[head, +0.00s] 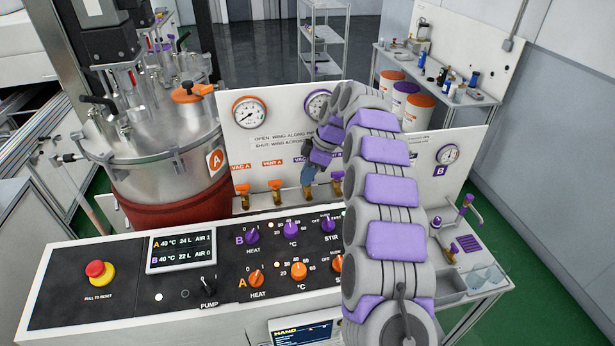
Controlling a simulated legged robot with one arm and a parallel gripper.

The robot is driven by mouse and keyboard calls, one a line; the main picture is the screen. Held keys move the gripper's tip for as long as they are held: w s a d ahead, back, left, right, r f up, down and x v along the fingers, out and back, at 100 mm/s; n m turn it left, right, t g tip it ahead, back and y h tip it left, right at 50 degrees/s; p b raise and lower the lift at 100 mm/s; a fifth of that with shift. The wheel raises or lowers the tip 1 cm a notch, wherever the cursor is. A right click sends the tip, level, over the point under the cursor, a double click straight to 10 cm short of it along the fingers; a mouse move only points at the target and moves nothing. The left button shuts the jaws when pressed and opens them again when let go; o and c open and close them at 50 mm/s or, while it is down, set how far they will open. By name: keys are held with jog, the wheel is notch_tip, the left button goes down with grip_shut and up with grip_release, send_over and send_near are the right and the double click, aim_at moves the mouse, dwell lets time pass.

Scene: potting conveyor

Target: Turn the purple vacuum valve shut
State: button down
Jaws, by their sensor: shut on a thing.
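The purple vacuum valve stands in the row of valves in front of the white gauge panel (262,120). Its brass body (308,194) shows below my gripper (308,174). My gripper comes down from above and is shut on the valve's wing, which it hides. I cannot tell whether the wing lies along or across the pipe. The panel text reads that along the pipe is open and across is shut. A purple gauge (317,104) sits above, partly covered by my arm.
Orange valves, VAC A (241,188) and VENT A (276,186), stand to the left. Another purple valve (338,177) is close on the right, beside my arm. The control console (110,285) lies in front. A steel tank (150,150) is at left.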

jog(key=shift+w+n, duration=0.15)
jog(key=shift+n, duration=0.25)
dwell(0.3)
jog(key=c, duration=1)
grip_release()
jog(key=v, duration=0.3)
jog(key=shift+w+d, duration=0.15)
jog(key=shift+d, duration=0.2)
jog(key=d, duration=0.3)
jog(key=w+d+p, duration=0.1)
jog(key=d, duration=0.7)
jog(key=shift+w, duration=0.25)
